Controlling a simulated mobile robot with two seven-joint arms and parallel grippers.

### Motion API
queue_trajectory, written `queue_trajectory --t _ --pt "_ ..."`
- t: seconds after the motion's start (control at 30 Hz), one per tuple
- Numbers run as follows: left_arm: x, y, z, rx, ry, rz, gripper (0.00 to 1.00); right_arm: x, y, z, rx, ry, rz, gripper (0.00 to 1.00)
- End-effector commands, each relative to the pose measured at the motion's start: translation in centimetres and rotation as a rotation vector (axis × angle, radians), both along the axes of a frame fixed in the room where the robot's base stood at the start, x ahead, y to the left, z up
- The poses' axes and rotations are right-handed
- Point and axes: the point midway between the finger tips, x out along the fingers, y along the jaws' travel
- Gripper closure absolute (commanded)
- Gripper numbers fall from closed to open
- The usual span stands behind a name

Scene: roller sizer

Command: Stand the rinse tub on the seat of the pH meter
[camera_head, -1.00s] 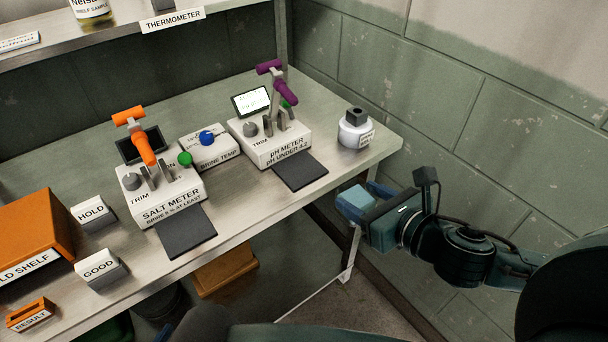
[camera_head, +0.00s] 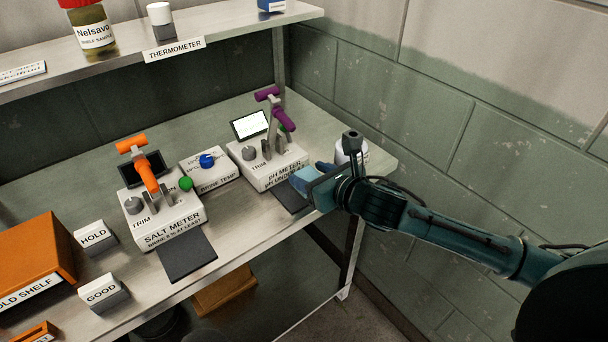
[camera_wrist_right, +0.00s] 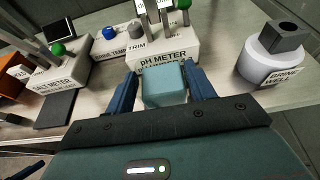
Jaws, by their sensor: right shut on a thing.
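The pH meter (camera_head: 268,176) is a white box on the bench with a purple-handled lever, a small screen, grey upright posts and a dark pad (camera_head: 288,200) in front. It also shows in the right wrist view (camera_wrist_right: 190,48). My right gripper (camera_head: 314,180) is shut on a light blue block, which I take as the rinse tub (camera_wrist_right: 165,84). In the head view the tub (camera_head: 304,178) is just right of the pH meter's front, over the pad's right side. In the wrist view it covers part of the meter's front label. I cannot tell its height. My left gripper is not in view.
The white brine well (camera_wrist_right: 273,58) stands right of the pH meter, partly hidden by my gripper in the head view. The salt meter (camera_head: 165,222) and brine temp box (camera_head: 212,172) stand to the left. A wall closes the right side; a shelf (camera_head: 190,48) runs above.

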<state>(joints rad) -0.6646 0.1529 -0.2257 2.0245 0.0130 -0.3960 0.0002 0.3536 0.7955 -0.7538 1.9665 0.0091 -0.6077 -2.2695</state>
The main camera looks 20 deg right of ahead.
Motion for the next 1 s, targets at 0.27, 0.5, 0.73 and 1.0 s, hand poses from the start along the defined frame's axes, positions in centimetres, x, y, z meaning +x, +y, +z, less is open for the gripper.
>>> queue_trajectory --t 0.27,0.5,0.73,1.0 --pt "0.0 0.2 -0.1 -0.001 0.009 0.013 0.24 2.7 1.0 -0.2 0.001 -0.001 0.001 0.75" --pt "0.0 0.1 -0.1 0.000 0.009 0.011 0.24 2.6 1.0 -3.2 0.003 0.003 0.000 0.75" --pt "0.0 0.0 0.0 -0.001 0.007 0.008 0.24 2.7 1.0 -3.5 0.000 -0.001 0.001 0.75" --pt "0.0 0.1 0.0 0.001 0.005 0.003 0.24 2.6 0.9 -3.9 -0.001 0.000 0.000 0.38"
